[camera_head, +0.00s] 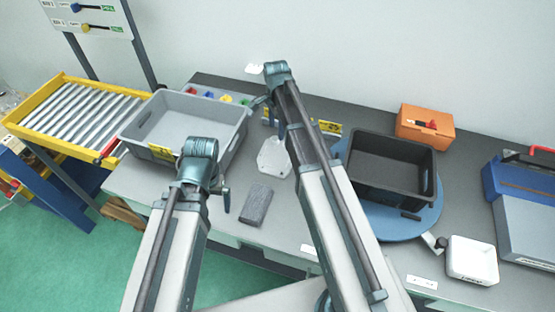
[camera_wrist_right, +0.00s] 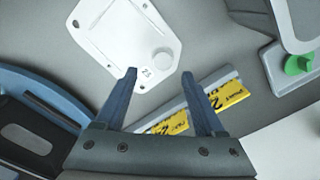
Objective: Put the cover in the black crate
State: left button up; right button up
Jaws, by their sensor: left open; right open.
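The cover, a light grey flat casting with a round boss (camera_head: 273,158), lies on the grey bench left of my right arm, which may hide part of it. It also shows at the top of the right wrist view (camera_wrist_right: 125,40). My left gripper (camera_head: 226,200) is open and empty, left of a dark grey block.
A grey tray (camera_head: 185,123) stands left, beside a yellow roller rack (camera_head: 70,115). The dark grey block (camera_head: 257,203) lies near the front edge. Yellow labels (camera_wrist_right: 205,105) lie beyond the cover.

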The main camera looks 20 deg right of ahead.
aim_at(275, 138)
pick_arm(q)
jog(key=shift+f+b, duration=2.65)
pick_arm(e)
jog(key=shift+w+a+f, duration=0.1)
jog(key=shift+a+f, duration=0.05)
jog(key=shift+f, duration=1.2)
jog(key=shift+w+a+f, duration=0.1)
jog(key=shift+f, duration=1.2)
pick_arm(q)
jog(key=shift+r, duration=0.1)
pick_arm(e)
jog(key=shift+r, duration=0.1)
grip_shut()
